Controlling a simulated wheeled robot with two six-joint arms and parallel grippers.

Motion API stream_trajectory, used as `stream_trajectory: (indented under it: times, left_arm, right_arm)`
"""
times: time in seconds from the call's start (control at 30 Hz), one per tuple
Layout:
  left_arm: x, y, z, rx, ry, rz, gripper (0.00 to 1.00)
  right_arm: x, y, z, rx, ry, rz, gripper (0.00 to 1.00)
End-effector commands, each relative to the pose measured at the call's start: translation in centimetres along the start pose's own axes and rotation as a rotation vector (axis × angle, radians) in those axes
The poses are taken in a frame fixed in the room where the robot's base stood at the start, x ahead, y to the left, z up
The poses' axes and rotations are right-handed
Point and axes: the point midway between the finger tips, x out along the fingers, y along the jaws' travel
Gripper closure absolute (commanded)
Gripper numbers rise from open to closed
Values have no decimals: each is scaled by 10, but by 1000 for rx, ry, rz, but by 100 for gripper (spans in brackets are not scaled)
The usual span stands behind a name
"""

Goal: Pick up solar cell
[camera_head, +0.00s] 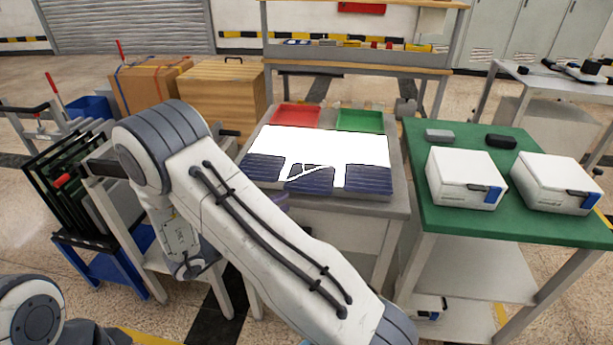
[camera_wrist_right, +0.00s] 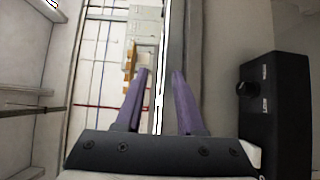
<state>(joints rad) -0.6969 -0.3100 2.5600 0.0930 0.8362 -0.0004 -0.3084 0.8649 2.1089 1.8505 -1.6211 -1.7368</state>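Dark blue solar cells lie along the near side of the bright white sheet (camera_head: 330,143) on the middle table: a left one (camera_head: 262,168), a middle one (camera_head: 316,182) and a right one (camera_head: 368,180). White lines cut across the middle cell. My right gripper (camera_wrist_right: 160,72) shows in the right wrist view with its two purple fingers apart. A thin bright strip (camera_wrist_right: 161,60) runs between them; I cannot tell what it is, and no grip on it shows. In the head view my right arm hides most of that gripper. My left gripper is out of view.
A red tray (camera_head: 296,116) and a green tray (camera_head: 360,119) stand behind the sheet. A green-topped table (camera_head: 520,225) on the right holds two white boxes (camera_head: 466,178). A frame rack (camera_head: 70,190) and wooden crates (camera_head: 210,95) stand on the left.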

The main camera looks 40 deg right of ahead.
Motion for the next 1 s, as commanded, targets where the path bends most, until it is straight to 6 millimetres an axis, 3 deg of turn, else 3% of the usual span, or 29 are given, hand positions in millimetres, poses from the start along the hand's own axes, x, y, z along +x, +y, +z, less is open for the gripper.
stream_trajectory:
  times: [0.13,0.37,0.63,0.97,1.0]
  left_arm:
    - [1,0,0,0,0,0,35]
    - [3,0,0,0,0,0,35]
    - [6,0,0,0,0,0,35]
    - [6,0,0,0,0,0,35]
    - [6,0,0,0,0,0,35]
  right_arm:
    - [27,0,2,2,-7,-1,62]
    - [45,-2,1,3,-4,-3,62]
    - [82,-7,-1,4,-2,-3,62]
    - [90,-6,-2,5,4,-3,62]
    - [90,-6,-2,5,4,-3,73]
